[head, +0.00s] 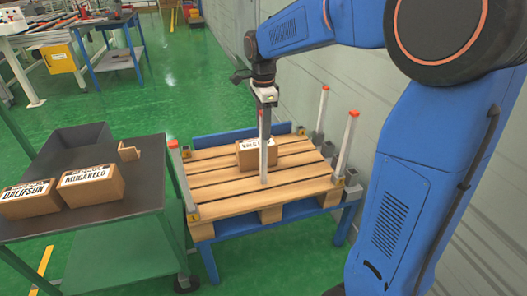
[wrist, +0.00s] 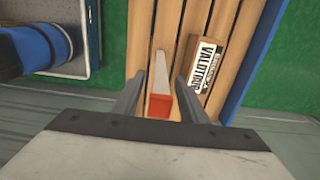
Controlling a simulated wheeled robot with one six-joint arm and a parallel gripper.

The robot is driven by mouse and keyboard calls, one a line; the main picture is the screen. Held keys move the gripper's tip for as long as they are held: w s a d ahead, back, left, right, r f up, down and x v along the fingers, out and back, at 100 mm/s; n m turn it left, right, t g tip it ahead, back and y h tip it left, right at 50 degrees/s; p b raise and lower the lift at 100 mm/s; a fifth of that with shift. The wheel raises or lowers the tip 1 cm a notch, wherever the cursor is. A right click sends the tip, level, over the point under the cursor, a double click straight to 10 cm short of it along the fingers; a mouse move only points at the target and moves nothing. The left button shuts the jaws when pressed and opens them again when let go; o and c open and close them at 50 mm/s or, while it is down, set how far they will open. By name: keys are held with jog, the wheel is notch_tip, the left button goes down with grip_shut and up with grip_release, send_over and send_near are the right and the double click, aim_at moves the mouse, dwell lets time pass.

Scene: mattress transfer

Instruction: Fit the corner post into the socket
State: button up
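My gripper (head: 265,98) is over the wooden pallet (head: 235,200), pointing down. It is shut on a grey corner post (head: 264,160) that hangs roughly upright, its lower end over the middle slats. I cannot tell whether that end touches the slats. In the wrist view the post's red top (wrist: 160,105) sits between both fingers (wrist: 160,92). Three other red-topped posts stand at the pallet's corners: left (head: 182,180), back right (head: 322,110) and front right (head: 346,145). A small dark socket block (head: 186,152) shows at the back left corner, partly behind the left post.
A labelled carton (head: 245,157) lies on the pallet just behind the held post; it also shows in the wrist view (wrist: 207,65). A dark cart (head: 100,212) at left carries two cartons, a grey bin (head: 75,138) and a small wooden piece. A wall runs along the right.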

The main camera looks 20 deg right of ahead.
aim_at(263, 144)
notch_tip(263, 144, down, 3)
jog(key=shift+r, duration=0.1)
grip_shut()
dwell(0.3)
